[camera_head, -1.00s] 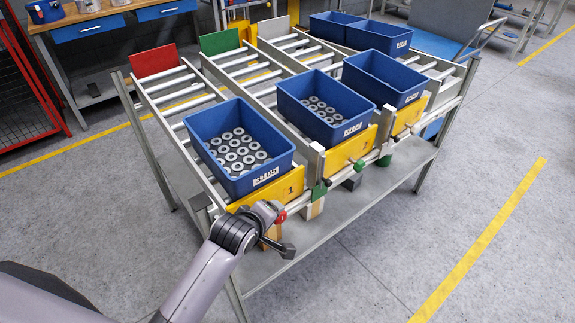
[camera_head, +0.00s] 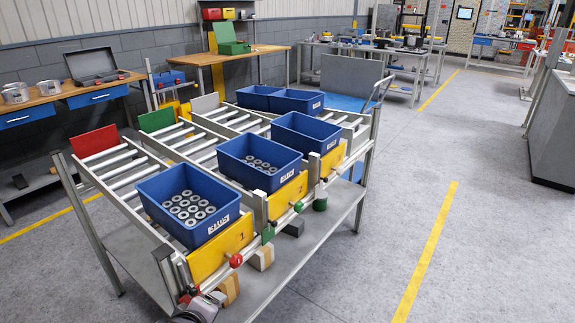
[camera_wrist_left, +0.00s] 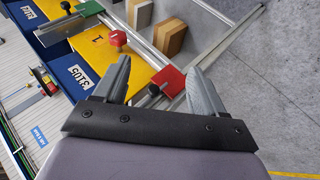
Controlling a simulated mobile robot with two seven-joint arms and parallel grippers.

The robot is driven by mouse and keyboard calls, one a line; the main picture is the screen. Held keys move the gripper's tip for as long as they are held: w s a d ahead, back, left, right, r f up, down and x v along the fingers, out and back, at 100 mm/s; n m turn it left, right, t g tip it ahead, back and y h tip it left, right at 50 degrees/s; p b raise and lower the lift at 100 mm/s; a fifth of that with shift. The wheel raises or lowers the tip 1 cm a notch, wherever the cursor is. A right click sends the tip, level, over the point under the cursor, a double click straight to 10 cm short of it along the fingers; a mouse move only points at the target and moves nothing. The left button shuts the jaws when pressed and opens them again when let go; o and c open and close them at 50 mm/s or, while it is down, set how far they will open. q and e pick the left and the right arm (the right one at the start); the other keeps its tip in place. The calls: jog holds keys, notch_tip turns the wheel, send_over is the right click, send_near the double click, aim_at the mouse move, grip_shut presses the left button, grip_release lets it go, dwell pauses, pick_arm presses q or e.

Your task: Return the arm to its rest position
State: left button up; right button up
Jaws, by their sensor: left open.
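My left gripper (camera_wrist_left: 157,68) is open in the left wrist view, with nothing between its fingers. Its fingers are close to a red stop block (camera_wrist_left: 172,80) on the rack's front rail; I cannot tell whether they touch. In the head view only a small grey part of my left arm shows at the bottom edge, below the front left corner of the roller rack (camera_head: 115,262). The nearest blue bin (camera_head: 160,196) holds several metal rings and sits behind a yellow plate (camera_head: 222,250) marked 1. My right gripper is not in view.
A second blue bin with rings (camera_head: 235,150) and a third blue bin (camera_head: 305,125) stand along the rack. Two more blue bins (camera_head: 262,90) are at its back. A red knob (camera_head: 236,260) sticks out in front. The floor (camera_head: 480,240) to the right is clear.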

pick_arm(q)
jog(key=s+a+f+m, duration=0.1)
jog(key=s+f+m, duration=0.2)
jog(key=s+m, duration=0.4)
jog(key=s+a+f+m+t+h, duration=0.1)
jog(key=s+a+f+m, duration=0.1)
jog(key=s+m, duration=0.5)
jog(key=s+f, duration=0.1)
jog(key=s, duration=0.4)
jog(key=shift+a+f+m+t+h, duration=0.2)
jog(key=shift+a+m+t+h, duration=0.1)
jog(key=shift+s, duration=0.1)
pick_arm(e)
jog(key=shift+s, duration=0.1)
